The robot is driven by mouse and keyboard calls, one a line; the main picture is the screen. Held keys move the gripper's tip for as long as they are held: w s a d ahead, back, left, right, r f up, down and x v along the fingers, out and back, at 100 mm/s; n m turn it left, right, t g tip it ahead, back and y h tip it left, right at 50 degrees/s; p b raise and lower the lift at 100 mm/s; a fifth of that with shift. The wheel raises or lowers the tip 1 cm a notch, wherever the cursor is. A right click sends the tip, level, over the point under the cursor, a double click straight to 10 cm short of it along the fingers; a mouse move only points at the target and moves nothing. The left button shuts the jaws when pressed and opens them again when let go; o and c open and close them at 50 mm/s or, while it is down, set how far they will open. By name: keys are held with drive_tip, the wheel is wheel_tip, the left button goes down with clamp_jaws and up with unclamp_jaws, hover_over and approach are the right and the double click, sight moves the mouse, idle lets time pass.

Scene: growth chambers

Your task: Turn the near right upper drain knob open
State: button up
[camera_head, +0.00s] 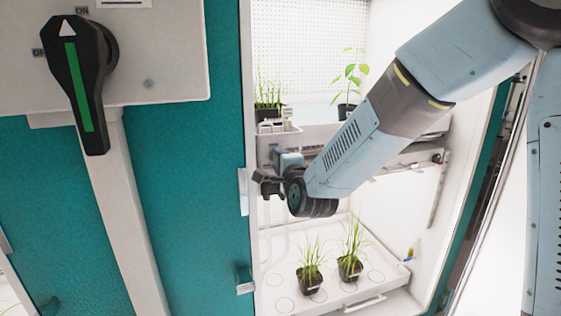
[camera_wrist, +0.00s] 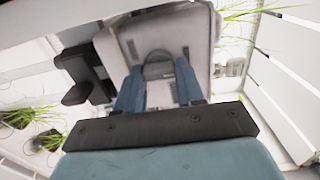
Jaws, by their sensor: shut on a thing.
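In the wrist view, my gripper (camera_wrist: 159,80) has its two blue fingers on either side of a dark grey knob (camera_wrist: 158,70), shut on it. The knob sits on a pale grey rounded housing (camera_wrist: 170,22). In the head view, my gripper (camera_head: 285,162) is at the left front of the upper tray (camera_head: 325,132), just below its edge. The knob is hidden there by my gripper and wrist. Its turn angle cannot be told.
The upper shelf carries potted grass (camera_head: 268,92) and a leafy seedling (camera_head: 350,75). A lower tray (camera_head: 375,275) with two grass pots (camera_head: 311,264) is below my wrist. The teal door (camera_head: 190,150) stands close on the left. A large switch (camera_head: 80,85) is at far left.

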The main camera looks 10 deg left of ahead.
drive_tip(key=shift+w+d+f, duration=0.15)
drive_tip(key=shift+d, duration=0.1)
drive_tip(key=o, duration=0.8)
drive_tip(key=shift+o, duration=1.2)
drive_tip(key=shift+a, duration=0.15)
